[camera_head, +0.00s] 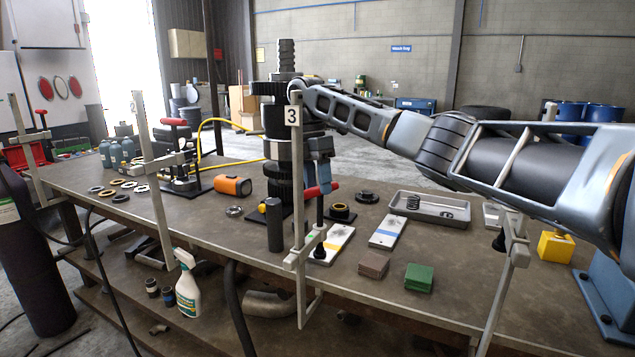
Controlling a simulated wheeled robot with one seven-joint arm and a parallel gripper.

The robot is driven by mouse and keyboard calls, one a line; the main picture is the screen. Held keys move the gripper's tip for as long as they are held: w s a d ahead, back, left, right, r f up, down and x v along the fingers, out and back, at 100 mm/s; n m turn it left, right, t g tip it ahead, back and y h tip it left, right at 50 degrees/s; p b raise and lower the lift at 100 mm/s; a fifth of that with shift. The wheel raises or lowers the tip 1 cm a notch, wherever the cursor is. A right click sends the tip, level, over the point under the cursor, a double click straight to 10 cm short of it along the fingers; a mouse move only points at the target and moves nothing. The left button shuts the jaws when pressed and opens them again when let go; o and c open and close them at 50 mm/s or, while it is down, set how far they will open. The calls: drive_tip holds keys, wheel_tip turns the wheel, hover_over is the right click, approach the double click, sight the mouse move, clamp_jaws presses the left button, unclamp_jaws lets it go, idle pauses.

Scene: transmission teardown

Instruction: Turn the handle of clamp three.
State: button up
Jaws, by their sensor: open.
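Clamp three is the upright grey bar clamp (299,215) at the table's front edge, with a white tag "3" near its top. Its red handle (325,189) tops a dark screw to the right of the bar, with the pad low over the table. My gripper (320,172) points down just above the red handle. It is open, its fingers small and partly blended with the handle and screw. I cannot tell whether they touch the handle. My arm reaches in from the right, its wrist passing behind the clamp bar's top.
A tall black gear stack (281,130) stands close behind the clamp. A dark cylinder (274,224) is just left of the bar. White plates, a grey tray (430,207), a green block (419,277) and a brown block (374,264) lie to the right. Other clamps stand along the front edge.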

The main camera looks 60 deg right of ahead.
wheel_tip(320, 180, up, 8)
drive_tip(key=w, duration=0.1)
drive_tip(key=shift+w+d+f, duration=0.2)
idle(0.7)
